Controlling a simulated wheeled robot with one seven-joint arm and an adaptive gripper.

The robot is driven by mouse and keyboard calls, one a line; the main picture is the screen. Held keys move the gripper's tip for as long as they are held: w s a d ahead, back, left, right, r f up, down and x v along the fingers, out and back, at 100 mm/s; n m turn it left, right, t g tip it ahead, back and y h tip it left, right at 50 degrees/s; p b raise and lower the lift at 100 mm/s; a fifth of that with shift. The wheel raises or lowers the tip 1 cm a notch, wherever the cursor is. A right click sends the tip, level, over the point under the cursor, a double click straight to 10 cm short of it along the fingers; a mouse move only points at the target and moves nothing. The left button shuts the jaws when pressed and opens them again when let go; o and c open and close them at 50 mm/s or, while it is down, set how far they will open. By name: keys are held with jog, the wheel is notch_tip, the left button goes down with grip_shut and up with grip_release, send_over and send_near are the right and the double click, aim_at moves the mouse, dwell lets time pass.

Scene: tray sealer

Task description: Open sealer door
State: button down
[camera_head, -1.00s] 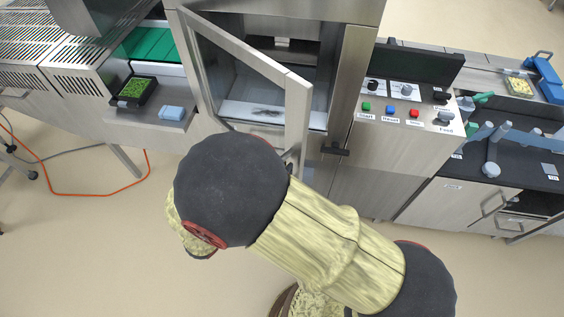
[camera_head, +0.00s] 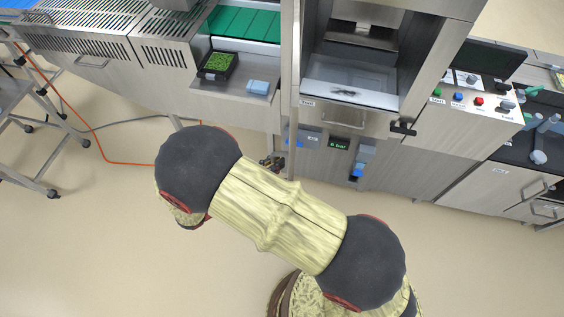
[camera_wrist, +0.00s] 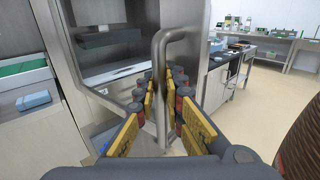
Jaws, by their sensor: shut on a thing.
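The sealer door (camera_head: 290,80) stands swung wide open at the left of the sealer chamber (camera_head: 350,80), almost edge-on in the head view. Its handle (camera_wrist: 161,90) is a bent steel bar, upright in the wrist view, between the yellow-padded fingers. My gripper (camera_wrist: 163,100) is shut on this handle. In the head view, my gripper (camera_head: 272,162) shows small and dark at the door's lower end, partly hidden by my arm. The chamber front is uncovered, with a drawer handle (camera_head: 343,122) below its opening.
A shelf at the left holds a black tray of green contents (camera_head: 218,66) and a blue block (camera_head: 257,87). A control panel with coloured buttons (camera_head: 479,101) and a dark latch (camera_head: 403,128) are on the right. Open floor lies in front.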

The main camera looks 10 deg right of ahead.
jog(key=shift+w+a, duration=0.2)
jog(key=shift+a, duration=0.75)
jog(key=c, duration=2)
grip_release()
jog(key=shift+o, duration=0.5)
jog(key=v, duration=1.2)
